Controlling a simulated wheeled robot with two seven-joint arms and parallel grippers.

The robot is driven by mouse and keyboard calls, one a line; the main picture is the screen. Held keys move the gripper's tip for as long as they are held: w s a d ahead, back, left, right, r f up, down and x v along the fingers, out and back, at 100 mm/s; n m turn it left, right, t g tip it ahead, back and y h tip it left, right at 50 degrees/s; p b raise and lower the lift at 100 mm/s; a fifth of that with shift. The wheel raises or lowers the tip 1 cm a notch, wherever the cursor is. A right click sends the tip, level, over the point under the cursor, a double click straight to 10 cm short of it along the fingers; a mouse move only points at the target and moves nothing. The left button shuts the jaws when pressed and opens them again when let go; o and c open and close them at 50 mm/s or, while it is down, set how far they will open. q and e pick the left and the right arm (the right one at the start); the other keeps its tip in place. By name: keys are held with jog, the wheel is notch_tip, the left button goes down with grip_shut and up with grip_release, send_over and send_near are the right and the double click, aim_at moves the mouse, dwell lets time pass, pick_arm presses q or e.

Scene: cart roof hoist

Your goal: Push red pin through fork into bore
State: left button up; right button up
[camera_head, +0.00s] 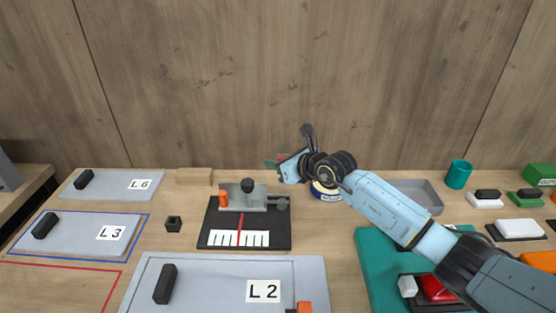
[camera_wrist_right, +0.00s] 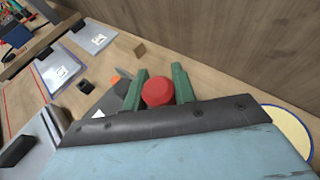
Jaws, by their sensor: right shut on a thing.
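My right gripper (camera_head: 272,163) reaches in from the right, above and just right of the grey fixture. In the right wrist view its two green fingers (camera_wrist_right: 159,88) are closed on the red pin (camera_wrist_right: 158,92), whose round red end faces the camera. In the head view the pin is mostly hidden by the gripper. The grey fixture (camera_head: 240,204) with a black knob and an orange part stands on a black plate (camera_head: 222,220) with a white scale and red pointer. I cannot make out the fork and bore clearly. My left gripper is not in view.
A wooden wall stands behind the bench. Grey panels L6 (camera_head: 110,182), L3 (camera_head: 80,235) and L2 (camera_head: 220,285) lie left and in front. A small wooden block (camera_head: 194,177), a round tin (camera_head: 326,194), a grey tray (camera_head: 424,197) and a teal cup (camera_head: 458,174) stand nearby.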

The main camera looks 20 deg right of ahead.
jog(key=shift+f+b, duration=1.3)
jog(key=shift+f, duration=0.8)
jog(key=shift+p, duration=0.5)
jog(key=shift+f+b, duration=1.2)
jog(key=shift+f, duration=0.4)
jog(key=shift+s, duration=0.1)
jog(key=shift+r+p, duration=1.15)
jog(key=shift+p, duration=0.05)
jog(key=shift+p, duration=0.5)
dwell(1.0)
jog(key=shift+f+b, duration=0.65)
jog(key=shift+f, duration=0.2)
